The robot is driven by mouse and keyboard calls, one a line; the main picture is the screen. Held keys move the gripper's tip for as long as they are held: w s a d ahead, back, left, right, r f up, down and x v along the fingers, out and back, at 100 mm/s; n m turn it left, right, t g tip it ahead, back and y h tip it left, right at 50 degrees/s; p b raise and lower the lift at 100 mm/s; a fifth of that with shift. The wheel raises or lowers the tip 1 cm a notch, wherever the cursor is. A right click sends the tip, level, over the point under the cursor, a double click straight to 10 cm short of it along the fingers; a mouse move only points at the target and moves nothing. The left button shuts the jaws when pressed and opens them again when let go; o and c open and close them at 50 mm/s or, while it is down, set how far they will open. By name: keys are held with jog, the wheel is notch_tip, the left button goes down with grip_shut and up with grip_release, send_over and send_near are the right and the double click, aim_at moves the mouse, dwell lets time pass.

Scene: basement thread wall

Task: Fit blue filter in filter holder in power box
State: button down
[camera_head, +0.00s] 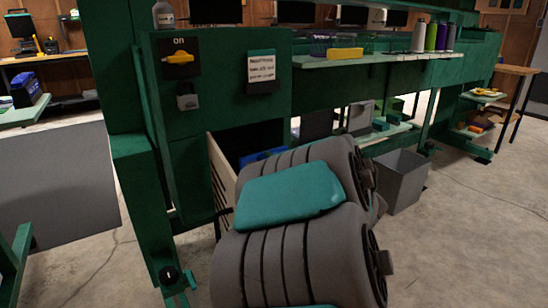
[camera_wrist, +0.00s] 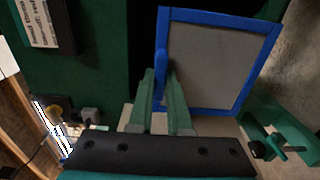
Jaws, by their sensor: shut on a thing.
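The blue filter (camera_wrist: 220,17) is a grey panel in a blue frame, tilted in the wrist view. My gripper (camera_wrist: 161,76) is shut on its blue handle at the left edge. In the head view only a small blue part of the filter (camera_head: 263,155) shows above my grey arm, at the dark opening of the green power box (camera_head: 215,105). My arm hides the rest of the filter and my gripper there. The filter holder cannot be made out, and I cannot tell whether the filter touches it.
A slatted panel (camera_head: 221,180) stands open at the opening's left side. A yellow switch (camera_head: 180,58), a padlock (camera_head: 187,98) and a note (camera_head: 261,67) are on the box front. A grey bin (camera_head: 402,180) stands at right on the floor. Open floor lies further right.

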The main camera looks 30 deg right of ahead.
jog(key=shift+w+a, duration=0.1)
jog(key=shift+w, duration=1.8)
jog(key=w+f+b, duration=0.2)
jog(key=w, duration=0.8)
jog(key=shift+w+a+f, duration=0.15)
jog(key=shift+w+f, duration=0.25)
jog(key=shift+s+a, duration=0.1)
jog(key=shift+f+b, duration=0.3)
jog(key=shift+b, duration=0.25)
jog(key=c, duration=0.8)
grip_release()
